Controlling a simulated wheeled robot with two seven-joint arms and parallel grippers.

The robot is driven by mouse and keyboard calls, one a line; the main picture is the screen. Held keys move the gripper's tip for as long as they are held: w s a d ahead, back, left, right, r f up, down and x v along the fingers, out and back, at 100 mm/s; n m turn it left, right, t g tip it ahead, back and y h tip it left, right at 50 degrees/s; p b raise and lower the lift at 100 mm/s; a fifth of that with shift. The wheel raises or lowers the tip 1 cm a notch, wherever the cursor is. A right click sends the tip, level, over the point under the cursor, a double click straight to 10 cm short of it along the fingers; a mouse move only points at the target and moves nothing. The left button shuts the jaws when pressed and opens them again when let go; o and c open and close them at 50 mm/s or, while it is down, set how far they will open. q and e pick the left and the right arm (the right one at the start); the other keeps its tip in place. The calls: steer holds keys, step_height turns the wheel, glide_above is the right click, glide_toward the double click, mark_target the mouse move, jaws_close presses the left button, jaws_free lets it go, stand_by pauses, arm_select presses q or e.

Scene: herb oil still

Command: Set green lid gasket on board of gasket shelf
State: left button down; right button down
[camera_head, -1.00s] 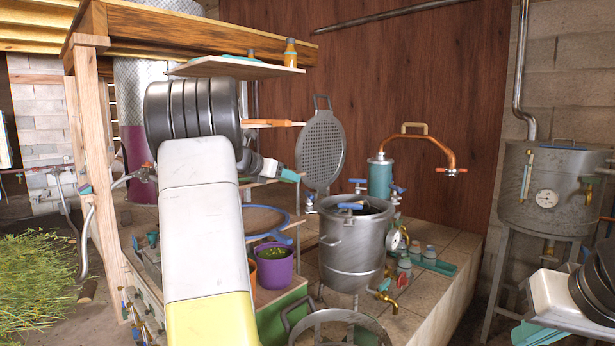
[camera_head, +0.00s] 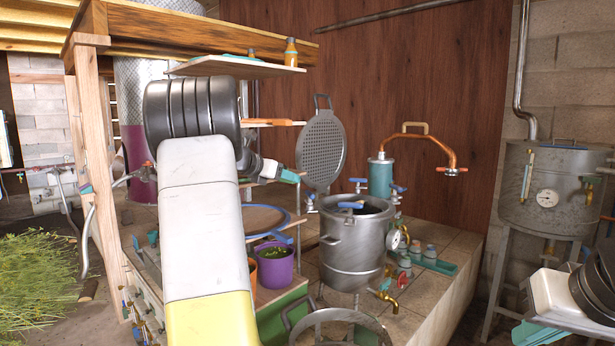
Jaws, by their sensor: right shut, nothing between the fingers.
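The gasket shelf seems to be the stacked boards beside the wooden post, with a top board (camera_head: 205,69), a middle board (camera_head: 262,124) and lower parts behind my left arm. A flat teal-green piece (camera_head: 238,57) lies on the top board; I cannot tell if it is the green lid gasket. My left gripper (camera_head: 288,175) is small in view beside the shelf's lower part, with teal at its tip; whether it holds anything is unclear. My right gripper (camera_head: 530,334) is at the bottom right, partly cut off, shut and empty, away from the shelf.
A steel pot (camera_head: 352,250) with a blue handle stands on the tiled bench, right of my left gripper. A perforated disc (camera_head: 321,150) stands upright behind it. A purple pot (camera_head: 274,265) and a blue-rimmed sieve (camera_head: 265,219) are below. A steel tank (camera_head: 553,190) stands right.

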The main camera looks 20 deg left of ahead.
arm_select(q)
steer(key=shift+f, duration=0.2)
steer(key=shift+c, duration=2.1)
jaws_free()
steer(key=shift+s, duration=0.1)
steer(key=v, duration=0.7)
steer(key=shift+s, duration=0.3)
steer(key=shift+a, duration=0.1)
